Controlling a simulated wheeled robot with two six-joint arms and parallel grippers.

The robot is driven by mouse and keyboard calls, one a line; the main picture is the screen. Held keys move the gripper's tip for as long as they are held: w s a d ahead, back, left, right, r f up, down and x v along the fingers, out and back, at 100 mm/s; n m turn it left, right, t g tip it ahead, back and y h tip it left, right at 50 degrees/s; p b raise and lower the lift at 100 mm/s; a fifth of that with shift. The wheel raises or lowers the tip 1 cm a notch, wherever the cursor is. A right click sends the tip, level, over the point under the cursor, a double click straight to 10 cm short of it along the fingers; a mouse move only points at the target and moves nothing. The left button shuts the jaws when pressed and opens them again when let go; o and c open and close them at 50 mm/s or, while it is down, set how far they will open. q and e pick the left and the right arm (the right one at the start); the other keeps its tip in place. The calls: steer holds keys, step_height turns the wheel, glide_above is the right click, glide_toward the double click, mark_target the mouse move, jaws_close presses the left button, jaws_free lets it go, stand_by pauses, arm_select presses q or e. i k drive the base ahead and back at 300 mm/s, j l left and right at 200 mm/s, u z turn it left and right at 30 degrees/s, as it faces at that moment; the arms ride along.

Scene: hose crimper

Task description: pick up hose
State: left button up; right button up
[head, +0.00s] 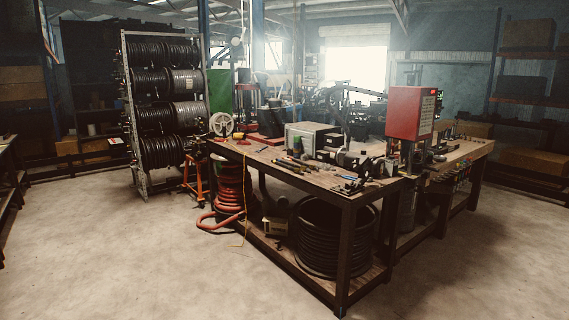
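Several hoses show in the head view, and I cannot tell which one the task means. A red-orange hose (231,190) is coiled in a stack under the left end of the workbench, its lower end lying on the floor. A large black hose coil (322,240) rests on the bench's lower shelf. More black hose (160,151) is wound on reels in a metal rack at the left. Neither of my grippers is in view.
The workbench (374,195) stands in the middle, with tools, a grey box (311,136) and a red machine (411,114) on top. An orange stand (195,177) is beside the rack. The concrete floor (130,255) is clear at front and left.

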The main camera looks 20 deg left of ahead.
mark_target(312, 166)
steer(key=i+j+u, duration=0.1)
steer(key=i+j, duration=0.25)
steer(key=i+j+u, duration=0.1)
steer(key=i+j, duration=0.2)
steer(key=i, duration=0.25)
steer(key=i+j+u, duration=0.1)
steer(key=i+j, duration=0.15)
steer(key=i, duration=0.2)
steer(key=i+j, duration=0.25)
steer(key=i, duration=0.25)
steer(key=i+j+u, duration=0.15)
steer(key=i, duration=0.3)
steer(key=i+j+u, duration=0.1)
steer(key=i+j, duration=0.15)
steer(key=i, duration=0.25)
